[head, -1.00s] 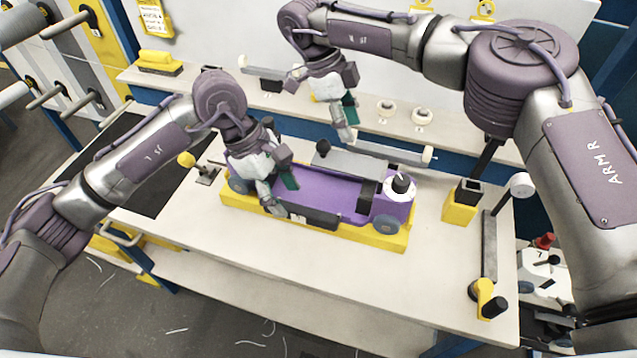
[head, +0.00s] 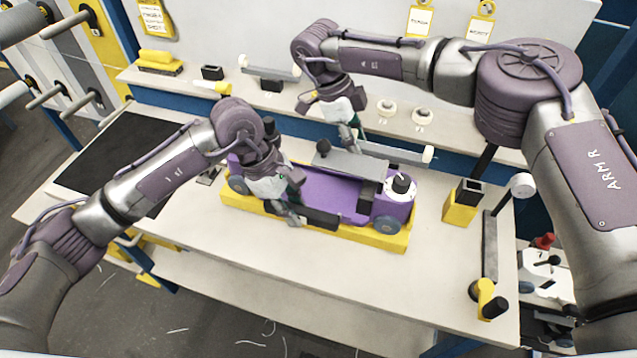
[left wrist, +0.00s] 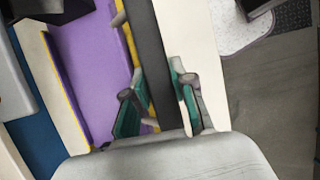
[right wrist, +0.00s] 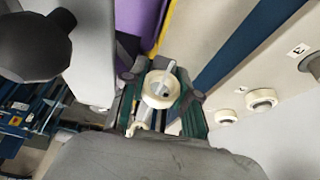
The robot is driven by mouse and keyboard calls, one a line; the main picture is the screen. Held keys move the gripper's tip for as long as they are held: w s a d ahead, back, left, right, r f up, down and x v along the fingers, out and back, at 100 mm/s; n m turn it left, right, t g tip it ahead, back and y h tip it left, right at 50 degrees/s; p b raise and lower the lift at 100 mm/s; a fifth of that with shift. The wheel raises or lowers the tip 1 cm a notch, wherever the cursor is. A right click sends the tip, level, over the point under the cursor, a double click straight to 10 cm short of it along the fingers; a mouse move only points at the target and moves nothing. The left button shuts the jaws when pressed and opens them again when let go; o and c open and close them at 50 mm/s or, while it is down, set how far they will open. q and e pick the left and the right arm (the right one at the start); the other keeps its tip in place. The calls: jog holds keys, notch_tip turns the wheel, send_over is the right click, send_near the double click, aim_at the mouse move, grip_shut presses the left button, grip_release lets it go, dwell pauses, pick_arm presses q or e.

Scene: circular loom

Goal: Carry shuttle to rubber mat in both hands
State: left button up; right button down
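The shuttle (head: 330,191) is a long purple body with wheels, lying in a yellow cradle (head: 372,236) in the middle of the table. A dark bar (head: 322,219) runs along its near side. The black rubber mat (head: 112,150) lies flat and empty at the table's left. My left gripper (head: 296,211) is at the near side; in the left wrist view its green pads straddle a dark bar (left wrist: 168,75) with gaps, apparently open. My right gripper (head: 352,143) is beyond the shuttle; in the right wrist view its spread pads flank a white roller (right wrist: 160,88).
A yellow block holder (head: 460,208) and a crank arm (head: 489,250) stand at the right. A shelf behind holds white rolls (head: 422,117). The near table strip is clear.

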aim_at(357, 131)
pick_arm(q)
grip_shut()
jog(key=shift+r, duration=0.2)
pick_arm(e)
jog(key=shift+r, duration=0.2)
